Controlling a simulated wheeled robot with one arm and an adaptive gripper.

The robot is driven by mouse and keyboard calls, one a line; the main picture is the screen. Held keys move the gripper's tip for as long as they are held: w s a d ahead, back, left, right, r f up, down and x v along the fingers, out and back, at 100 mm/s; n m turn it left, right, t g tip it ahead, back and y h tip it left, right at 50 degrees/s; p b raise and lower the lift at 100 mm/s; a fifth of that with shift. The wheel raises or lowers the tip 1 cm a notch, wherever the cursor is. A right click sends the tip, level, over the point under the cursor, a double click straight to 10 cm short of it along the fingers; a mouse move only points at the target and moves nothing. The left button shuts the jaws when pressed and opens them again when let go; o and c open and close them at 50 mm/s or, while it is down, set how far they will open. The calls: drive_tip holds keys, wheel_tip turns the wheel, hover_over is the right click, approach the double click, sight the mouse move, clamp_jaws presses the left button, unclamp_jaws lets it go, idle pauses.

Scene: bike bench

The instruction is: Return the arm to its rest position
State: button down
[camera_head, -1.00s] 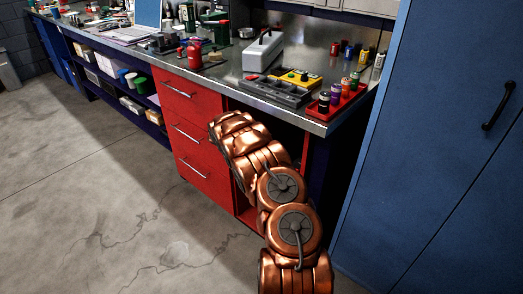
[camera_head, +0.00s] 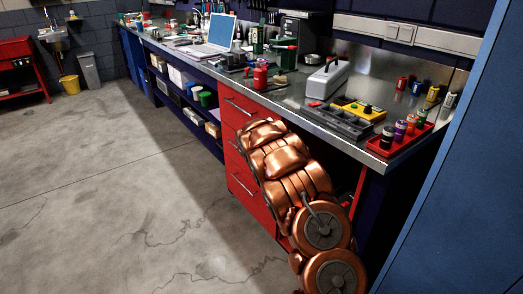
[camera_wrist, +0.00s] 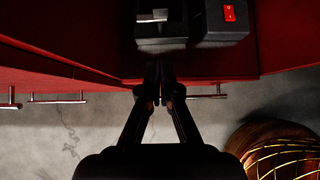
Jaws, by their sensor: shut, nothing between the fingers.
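My copper-coloured arm (camera_head: 285,165) is in front of the red drawer cabinet (camera_head: 236,115) in the head view, bent and below the bench top. My gripper is hidden in the head view. In the wrist view my gripper (camera_wrist: 161,72) shows as two dark fingers that meet at the tips, shut and empty. Beyond the tips are a dark box with a pale bar (camera_wrist: 158,16) and a black box with a red switch (camera_wrist: 229,16). Whether the fingertips touch anything, I cannot tell. A copper curved part of my arm shows at the lower right.
The metal bench top (camera_head: 290,98) carries a grey toolbox (camera_head: 333,79), a dark tray (camera_head: 338,121), a red tray of small cans (camera_head: 385,150) and a red bottle (camera_head: 260,76). A blue cabinet (camera_head: 470,190) stands at the right. The concrete floor (camera_head: 90,190) at the left is clear.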

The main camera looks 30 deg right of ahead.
drive_tip(key=s+a+r+m+g+y, duration=0.2)
drive_tip(key=s+a+r+m, duration=0.8)
drive_tip(key=s+a+r, duration=0.5)
drive_tip(key=s+a+m+g+y, duration=0.1)
drive_tip(key=s+a+m+y, duration=0.7)
drive_tip(key=s+a, duration=1.95)
wheel_tip(320, 180, up, 17)
drive_tip(key=d+h+p, duration=0.1)
drive_tip(key=p, duration=1.4)
drive_tip(key=shift+d+r+m+t+p, duration=0.15)
drive_tip(key=shift+d+m+t+p, duration=0.15)
drive_tip(key=shift+d+t+p, duration=0.1)
drive_tip(key=shift+s, duration=0.1)
